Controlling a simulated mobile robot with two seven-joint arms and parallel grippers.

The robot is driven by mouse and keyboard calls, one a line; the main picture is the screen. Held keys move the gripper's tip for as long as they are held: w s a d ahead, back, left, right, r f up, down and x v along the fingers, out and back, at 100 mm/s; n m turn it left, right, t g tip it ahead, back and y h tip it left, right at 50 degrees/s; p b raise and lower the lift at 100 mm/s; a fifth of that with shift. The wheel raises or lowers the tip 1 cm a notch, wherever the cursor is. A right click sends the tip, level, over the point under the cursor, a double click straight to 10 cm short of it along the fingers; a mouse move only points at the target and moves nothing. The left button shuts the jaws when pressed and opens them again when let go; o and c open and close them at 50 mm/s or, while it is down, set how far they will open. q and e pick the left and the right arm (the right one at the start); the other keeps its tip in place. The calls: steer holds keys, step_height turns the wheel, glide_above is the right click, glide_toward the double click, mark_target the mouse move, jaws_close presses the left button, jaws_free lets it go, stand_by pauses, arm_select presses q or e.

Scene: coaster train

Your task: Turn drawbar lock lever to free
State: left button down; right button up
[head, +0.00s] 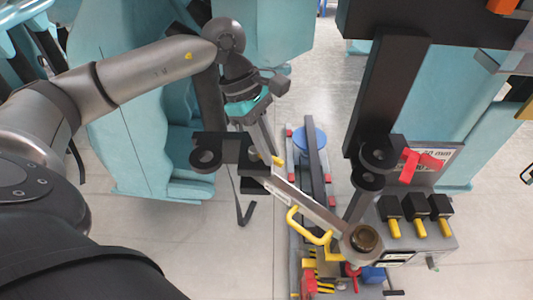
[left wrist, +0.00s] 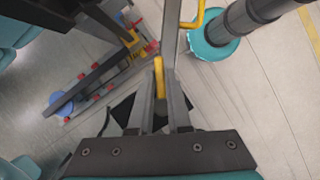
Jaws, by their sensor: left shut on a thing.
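My left gripper (head: 272,150) reaches down at the coupling end of a long grey drawbar (head: 308,207). In the left wrist view my left gripper (left wrist: 160,100) has its fingers shut on a slim yellow lever (left wrist: 159,78). The lever's yellow tip (head: 278,161) barely shows in the head view; the fingers hide most of it. The drawbar carries a bent yellow handle (head: 308,228) and ends at a round dark pivot (head: 364,239) at lower right. I cannot read the lever's lock position. My right gripper is not in view.
Black coupling brackets (head: 216,152) stand left of the drawbar, with teal seats (head: 160,150) behind. A panel (head: 420,228) with black blocks, yellow pegs and a red flag-like part (head: 418,161) stands at right. A blue disc (head: 310,139) is beyond the drawbar.

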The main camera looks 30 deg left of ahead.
arm_select(q)
steer(key=shift+w+a+n+t+b, duration=0.15)
steer(key=shift+n+t+b, duration=0.1)
steer(key=shift+n, duration=0.25)
steer(key=shift+w+d+n+t+b, duration=0.15)
steer(key=shift+n+b, duration=0.1)
steer(key=shift+n, duration=0.25)
steer(key=shift+a, duration=0.1)
steer(key=c, duration=0.9)
jaws_free()
steer(key=shift+o, duration=0.2)
steer(key=v, duration=0.7)
steer(key=shift+r, duration=0.3)
